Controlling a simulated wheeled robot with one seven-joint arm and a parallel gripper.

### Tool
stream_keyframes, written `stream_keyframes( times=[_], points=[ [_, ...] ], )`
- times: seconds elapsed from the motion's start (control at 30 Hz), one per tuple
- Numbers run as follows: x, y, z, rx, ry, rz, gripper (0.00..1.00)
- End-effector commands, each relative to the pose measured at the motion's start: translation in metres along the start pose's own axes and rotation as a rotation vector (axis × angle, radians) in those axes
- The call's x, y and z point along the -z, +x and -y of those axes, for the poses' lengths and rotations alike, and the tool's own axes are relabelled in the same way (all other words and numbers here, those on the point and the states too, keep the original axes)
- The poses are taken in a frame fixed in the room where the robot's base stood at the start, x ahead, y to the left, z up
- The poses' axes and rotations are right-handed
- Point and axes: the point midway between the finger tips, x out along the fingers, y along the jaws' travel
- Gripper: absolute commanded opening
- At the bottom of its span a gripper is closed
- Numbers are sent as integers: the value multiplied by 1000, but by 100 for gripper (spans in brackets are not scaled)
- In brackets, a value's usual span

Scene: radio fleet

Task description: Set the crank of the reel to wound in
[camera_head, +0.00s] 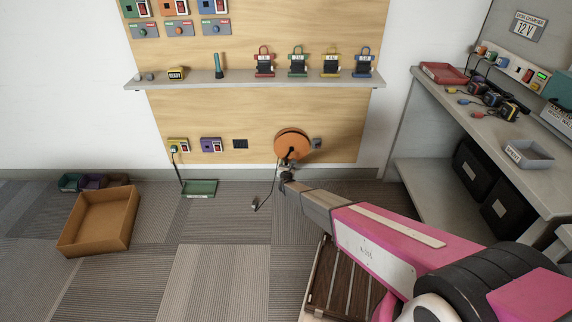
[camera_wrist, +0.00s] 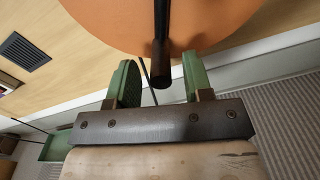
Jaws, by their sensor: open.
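The orange reel (camera_head: 291,143) is mounted low on the wooden wall panel, and its lower part fills the top of the wrist view (camera_wrist: 110,18). Its dark crank (camera_wrist: 160,55) hangs down in front of the disc, with the handle end between my fingers. My gripper (camera_wrist: 160,85) is open, with one green finger on each side of the handle and a gap on both sides. In the head view my gripper (camera_head: 287,174) is just below the reel, small and partly hidden by my arm. A dark cable hangs from the reel to a plug (camera_head: 255,207) near the floor.
A shelf (camera_head: 240,80) with several small devices runs above the reel. A cardboard box (camera_head: 125,225) and a green tray (camera_head: 200,188) are on the floor at left. A grey workbench (camera_head: 440,105) stands at right. A slatted wooden item (camera_head: 325,280) lies beneath my arm.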

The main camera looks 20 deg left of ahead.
Motion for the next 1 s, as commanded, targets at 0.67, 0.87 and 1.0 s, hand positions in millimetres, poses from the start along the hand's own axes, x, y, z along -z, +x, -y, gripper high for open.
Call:
stream_keyframes(
  times=[0.67,0.87,1.0],
  points=[
    [0,-93,0,0,0,0,46],
    [0,-93,0,0,0,1,40],
    [-9,-93,6,0,-41,-17,0]
  ],
)
